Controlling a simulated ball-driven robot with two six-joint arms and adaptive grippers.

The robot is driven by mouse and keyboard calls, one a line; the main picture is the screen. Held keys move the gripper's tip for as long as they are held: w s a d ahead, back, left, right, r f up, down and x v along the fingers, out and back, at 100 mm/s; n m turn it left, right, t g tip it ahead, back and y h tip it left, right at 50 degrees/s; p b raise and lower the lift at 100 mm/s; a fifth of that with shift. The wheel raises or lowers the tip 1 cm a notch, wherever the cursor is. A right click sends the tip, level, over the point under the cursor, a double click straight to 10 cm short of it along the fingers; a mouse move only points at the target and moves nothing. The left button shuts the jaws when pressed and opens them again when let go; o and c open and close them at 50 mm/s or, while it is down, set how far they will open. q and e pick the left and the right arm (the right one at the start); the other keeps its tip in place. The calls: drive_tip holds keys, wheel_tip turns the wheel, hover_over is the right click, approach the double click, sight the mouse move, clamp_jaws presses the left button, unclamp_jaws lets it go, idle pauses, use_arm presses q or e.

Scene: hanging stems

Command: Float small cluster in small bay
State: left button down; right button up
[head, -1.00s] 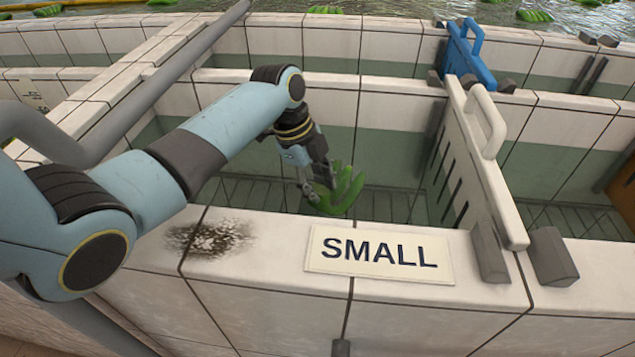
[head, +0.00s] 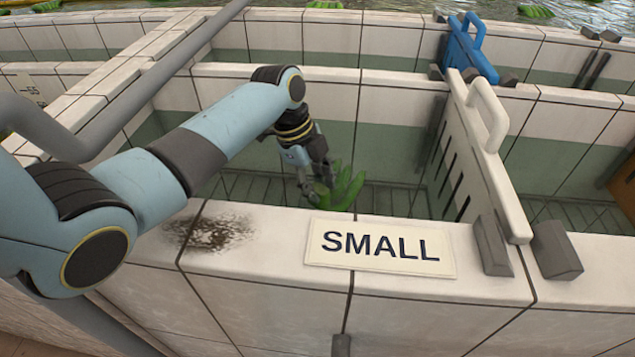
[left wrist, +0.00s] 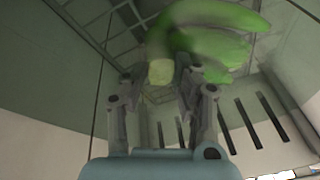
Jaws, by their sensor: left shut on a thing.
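A small green banana cluster (head: 343,188) is low inside the tiled bay behind the "SMALL" sign (head: 380,246). My left gripper (head: 318,190) reaches down into this bay and is shut on the cluster. In the left wrist view the cluster (left wrist: 215,42) lies beyond the fingers, with its pale cut stem end (left wrist: 161,72) between the fingertips. The front wall hides the lowest part of the cluster in the head view. I cannot tell whether it touches the bay floor. My right gripper is not in view.
A white slotted gate (head: 468,150) with a handle closes the bay's right side. A blue gate (head: 468,48) stands farther back. A grey pipe (head: 150,85) runs along the left. The bay's front wall (head: 270,270) is close in front.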

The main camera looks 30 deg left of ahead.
use_arm(q)
drive_tip(key=c, duration=0.9)
unclamp_jaws()
drive_tip(key=shift+c, duration=0.2)
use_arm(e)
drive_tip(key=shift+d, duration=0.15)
use_arm(q)
drive_tip(key=shift+s, duration=0.1)
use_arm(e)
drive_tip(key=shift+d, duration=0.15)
use_arm(q)
drive_tip(key=w+d+p+v, duration=0.1)
drive_tip(key=d+p+v, duration=0.1)
drive_tip(key=p+v, duration=0.7)
drive_tip(key=w+d+r+p+v, duration=0.1)
drive_tip(key=p+v, duration=0.8)
drive_tip(key=v, duration=1)
drive_tip(key=shift+w+d+r, duration=0.2)
drive_tip(key=shift+d+r, duration=0.2)
drive_tip(key=shift+r, duration=0.15)
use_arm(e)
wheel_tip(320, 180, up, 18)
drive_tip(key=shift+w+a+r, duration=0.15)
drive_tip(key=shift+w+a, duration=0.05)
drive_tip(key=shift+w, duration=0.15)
